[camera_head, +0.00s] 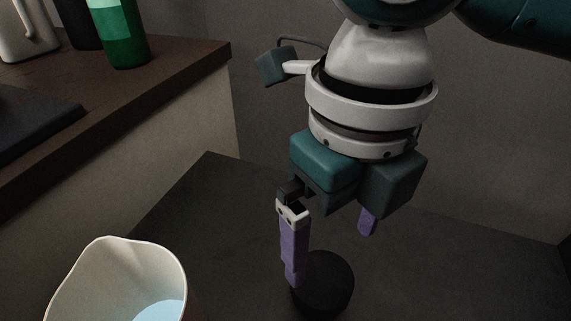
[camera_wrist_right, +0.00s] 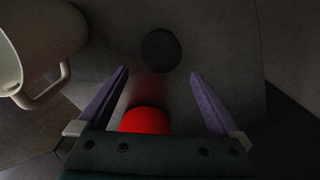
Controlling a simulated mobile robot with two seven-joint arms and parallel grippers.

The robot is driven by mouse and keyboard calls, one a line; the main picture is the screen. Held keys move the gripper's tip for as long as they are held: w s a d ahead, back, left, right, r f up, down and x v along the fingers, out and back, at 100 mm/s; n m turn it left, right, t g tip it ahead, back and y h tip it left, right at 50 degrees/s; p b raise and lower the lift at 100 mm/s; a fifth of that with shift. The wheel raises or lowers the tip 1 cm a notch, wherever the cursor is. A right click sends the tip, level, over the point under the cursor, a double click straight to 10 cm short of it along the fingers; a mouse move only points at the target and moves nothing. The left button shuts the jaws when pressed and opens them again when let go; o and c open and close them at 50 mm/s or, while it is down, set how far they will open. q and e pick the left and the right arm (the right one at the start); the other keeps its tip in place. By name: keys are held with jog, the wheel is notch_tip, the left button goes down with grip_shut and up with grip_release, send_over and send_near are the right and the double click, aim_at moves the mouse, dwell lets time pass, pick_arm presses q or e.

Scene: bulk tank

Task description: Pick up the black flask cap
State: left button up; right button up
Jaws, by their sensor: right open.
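The black flask cap (camera_head: 328,287) is a dark round piece on the dark surface, low in the middle of the head view. In the right wrist view the cap (camera_wrist_right: 161,50) shows as a dark disc a little beyond the fingertips, roughly centred between them. My right gripper (camera_head: 330,258) points down at the cap with its purple fingers spread and nothing held. One finger covers part of the cap's left side in the head view. The right wrist view shows the same open gripper (camera_wrist_right: 160,73). My left gripper is in neither view.
A white jug (camera_head: 88,272) with pale blue liquid stands left of the cap; its handle (camera_wrist_right: 47,92) faces the gripper side in the wrist view. A wooden counter (camera_head: 150,75) with a green bottle (camera_head: 122,35) is at the left.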

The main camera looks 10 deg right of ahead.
aim_at(324, 277)
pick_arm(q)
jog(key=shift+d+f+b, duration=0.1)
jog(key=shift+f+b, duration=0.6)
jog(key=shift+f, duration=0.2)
pick_arm(e)
notch_tip(324, 277, down, 4)
jog(key=shift+r, duration=0.1)
pick_arm(q)
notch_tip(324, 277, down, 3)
jog(key=b, duration=0.2)
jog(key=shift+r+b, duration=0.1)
jog(key=shift+b, duration=0.25)
pick_arm(e)
jog(key=f, duration=0.4)
jog(key=shift+w+f, duration=0.25)
jog(key=shift+f, duration=0.15)
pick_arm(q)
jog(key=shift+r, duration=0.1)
pick_arm(e)
jog(key=shift+r, duration=0.1)
jog(key=c, duration=1)
